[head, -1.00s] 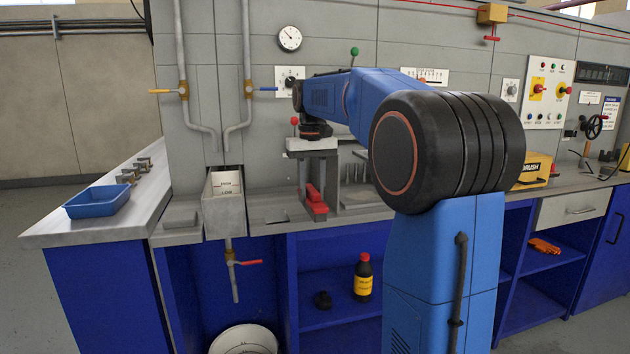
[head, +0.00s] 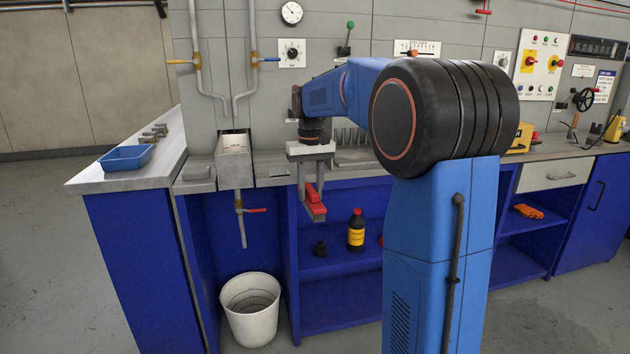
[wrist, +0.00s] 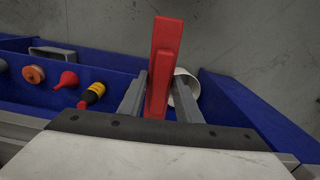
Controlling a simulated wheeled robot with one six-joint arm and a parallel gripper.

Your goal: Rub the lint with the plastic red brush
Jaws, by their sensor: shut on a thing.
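The red plastic brush (head: 314,203) hangs from my gripper (head: 314,178), in front of the counter's front edge and the open blue shelf. My gripper is shut on the brush, with a finger on each side of it. In the wrist view the brush (wrist: 165,60) stands out long and red between the two grey fingers (wrist: 160,95). Its underside is mostly hidden there; a grey strip shows below the red in the head view. I cannot make out any lint in either view.
A white bucket (head: 250,312) stands on the floor below the counter. A black bottle with a yellow label (head: 356,232) is on the shelf. A blue tray (head: 126,158) sits on the left counter (head: 105,181). Pipes and a grey box (head: 233,156) are left of my gripper. The floor at left is clear.

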